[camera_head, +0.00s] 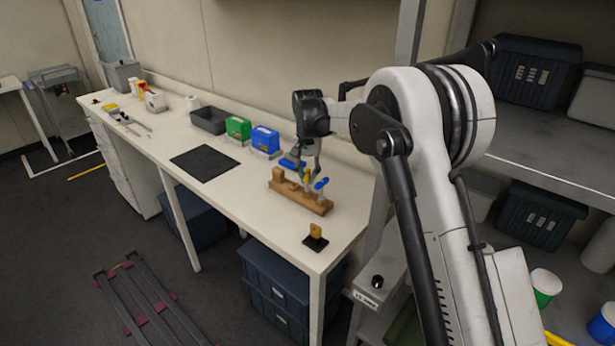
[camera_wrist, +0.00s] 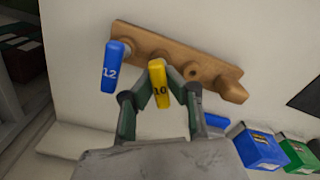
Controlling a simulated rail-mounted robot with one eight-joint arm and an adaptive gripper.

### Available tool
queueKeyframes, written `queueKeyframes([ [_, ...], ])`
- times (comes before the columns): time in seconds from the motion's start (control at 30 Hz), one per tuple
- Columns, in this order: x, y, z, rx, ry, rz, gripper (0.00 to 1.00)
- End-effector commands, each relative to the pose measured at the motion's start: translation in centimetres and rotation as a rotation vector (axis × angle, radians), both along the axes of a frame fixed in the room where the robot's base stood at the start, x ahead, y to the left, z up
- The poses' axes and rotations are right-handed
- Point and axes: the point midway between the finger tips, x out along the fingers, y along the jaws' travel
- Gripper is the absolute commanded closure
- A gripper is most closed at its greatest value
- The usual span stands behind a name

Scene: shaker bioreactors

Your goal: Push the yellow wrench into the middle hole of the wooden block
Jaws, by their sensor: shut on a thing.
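The wooden block (camera_head: 312,204) lies on the white bench and runs across the top of the wrist view (camera_wrist: 213,72). The yellow wrench (camera_head: 308,175), marked 10 in the wrist view (camera_wrist: 158,78), is between the fingers of my gripper (camera_head: 309,172), which is shut on it. It is over the middle part of the block; I cannot tell whether its lower end is inside a hole. A blue wrench (camera_wrist: 116,66), marked 12, stands at one end of the block, also in the head view (camera_head: 321,184). An open hole (camera_wrist: 192,72) shows to the right of the yellow wrench.
Another blue piece (camera_head: 292,163) is just behind the block. Blue (camera_head: 264,140) and green (camera_head: 238,128) boxes stand further along the bench, with a dark mat (camera_head: 204,163) before them. A small yellow piece on a black base (camera_head: 316,237) is near the front corner.

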Motion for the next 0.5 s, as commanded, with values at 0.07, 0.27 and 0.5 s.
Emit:
queueKeyframes([
  [0.07,0.00,0.00,-0.15,0.000,0.000,0.000,1.00],
  [0.27,0.00,0.00,-0.41,0.000,0.000,0.000,1.00],
  [0.5,0.00,0.00,-0.39,0.000,0.000,0.000,0.80],
])
